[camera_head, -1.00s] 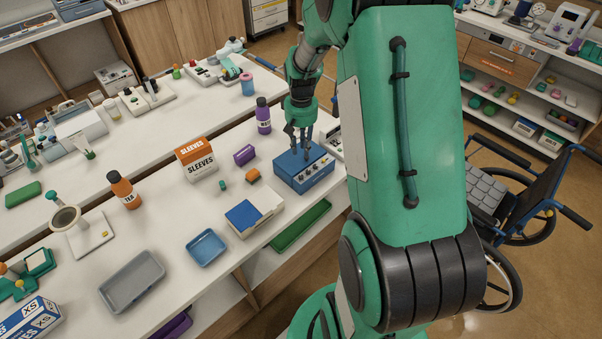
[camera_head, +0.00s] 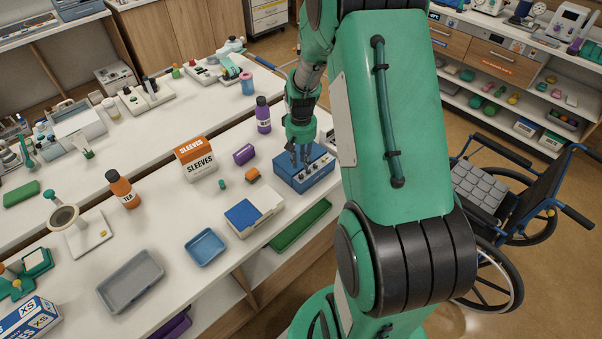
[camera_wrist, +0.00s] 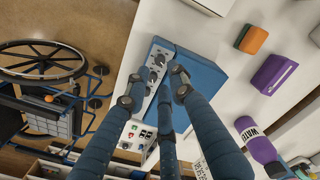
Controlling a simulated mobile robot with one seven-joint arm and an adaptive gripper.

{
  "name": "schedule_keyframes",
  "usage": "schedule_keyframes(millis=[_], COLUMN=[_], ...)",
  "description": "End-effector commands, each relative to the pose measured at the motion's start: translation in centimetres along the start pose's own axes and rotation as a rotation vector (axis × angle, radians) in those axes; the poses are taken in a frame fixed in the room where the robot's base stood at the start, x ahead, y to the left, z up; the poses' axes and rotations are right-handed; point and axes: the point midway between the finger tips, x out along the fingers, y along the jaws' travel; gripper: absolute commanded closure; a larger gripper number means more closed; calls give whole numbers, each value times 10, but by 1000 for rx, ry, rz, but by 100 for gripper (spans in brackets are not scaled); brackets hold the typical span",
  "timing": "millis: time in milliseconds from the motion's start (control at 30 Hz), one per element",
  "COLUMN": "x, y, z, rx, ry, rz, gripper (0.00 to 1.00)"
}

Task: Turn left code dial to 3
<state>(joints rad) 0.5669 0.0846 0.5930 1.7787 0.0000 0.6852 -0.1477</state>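The blue box (camera_head: 290,178) stands near the front edge of the white counter. Its pale panel with several small dark dials (camera_head: 319,170) faces right in the head view. In the wrist view the blue box (camera_wrist: 200,72) shows its top, and the row of dials (camera_wrist: 157,62) runs along its pale side. Which numbers the dials point to is too small to read. My gripper (camera_head: 299,160) points down over the box by the panel side. In the wrist view its fingers (camera_wrist: 152,90) are spread apart with nothing between them. Contact with a dial cannot be told.
A purple bottle (camera_head: 263,115), a purple box (camera_head: 243,154) and an orange block (camera_head: 252,174) stand left of the blue box. A blue-and-white case (camera_head: 262,208) lies nearer. A wheelchair (camera_head: 520,195) stands on the floor at right.

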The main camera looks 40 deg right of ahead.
Motion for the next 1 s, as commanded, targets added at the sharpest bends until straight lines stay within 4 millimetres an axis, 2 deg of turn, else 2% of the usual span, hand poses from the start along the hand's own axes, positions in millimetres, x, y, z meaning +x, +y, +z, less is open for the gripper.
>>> schedule_keyframes(millis=[33,200,400,867,1000], x=[11,36,56,63,63], y=[0,0,0,0,0], z=[1,0,0,0,0], rx=[0,0,0,0,0], ry=[-3,-2,-1,0,0], rz=[0,0,0,0,0], gripper=[76,76,76,76,100])
